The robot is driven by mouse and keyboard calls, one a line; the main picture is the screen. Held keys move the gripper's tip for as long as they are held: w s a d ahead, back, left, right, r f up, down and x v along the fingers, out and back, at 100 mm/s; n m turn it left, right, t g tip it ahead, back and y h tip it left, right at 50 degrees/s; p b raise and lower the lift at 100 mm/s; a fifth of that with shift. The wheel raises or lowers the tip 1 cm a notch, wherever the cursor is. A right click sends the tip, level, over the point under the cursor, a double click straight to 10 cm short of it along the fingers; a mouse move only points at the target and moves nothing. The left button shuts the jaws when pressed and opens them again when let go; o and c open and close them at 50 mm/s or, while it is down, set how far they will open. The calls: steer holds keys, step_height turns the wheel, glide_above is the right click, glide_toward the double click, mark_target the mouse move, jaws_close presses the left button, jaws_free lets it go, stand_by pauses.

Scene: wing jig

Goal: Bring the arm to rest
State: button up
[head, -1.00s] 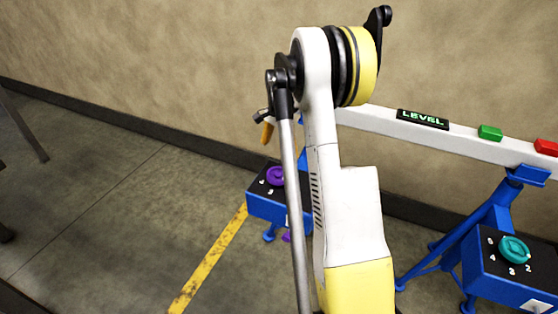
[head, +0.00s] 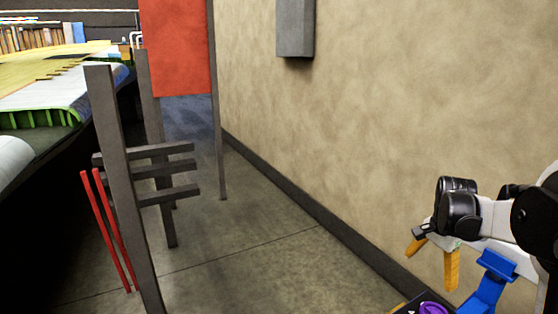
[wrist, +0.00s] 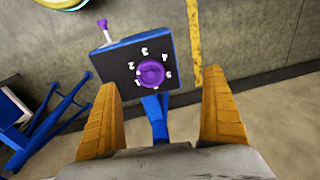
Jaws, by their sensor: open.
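My gripper (head: 433,258) is at the right side of the head view, hanging from my arm, with its two orange fingers apart. In the wrist view my gripper (wrist: 160,84) is open, with nothing between the fingers. Beyond the fingers is a dark-topped blue box (wrist: 122,62) with a purple knob (wrist: 151,73) and white numbers around it. The gripper appears apart from the knob. The purple knob also shows at the bottom edge of the head view (head: 432,308), mostly cut off.
A blue stand (head: 490,284) is close beside the gripper. A dark post rack (head: 127,190) with red rods (head: 108,232) stands at the left, before a red panel (head: 178,45). A wing-like panel (head: 50,110) lies far left. The floor (head: 240,265) between rack and wall is clear.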

steer(key=s+a+r+n+t, duration=0.1)
steer(key=s+a+r+n, duration=0.25)
steer(key=a, duration=0.35)
steer(key=s+a+r+n+t, duration=0.2)
steer(key=s+a+n, duration=0.1)
steer(key=s+a, duration=0.3)
steer(key=s+a+r+n+t, duration=0.1)
steer(key=s+a+r+n, duration=0.2)
steer(key=a, duration=0.5)
steer(key=s+a+f+n+t, duration=0.2)
steer(key=s+a+n, duration=0.2)
steer(key=s+a, duration=0.2)
steer(key=shift+s+y, duration=0.3)
steer(key=shift+s, duration=0.3)
steer(key=shift+n, duration=0.25)
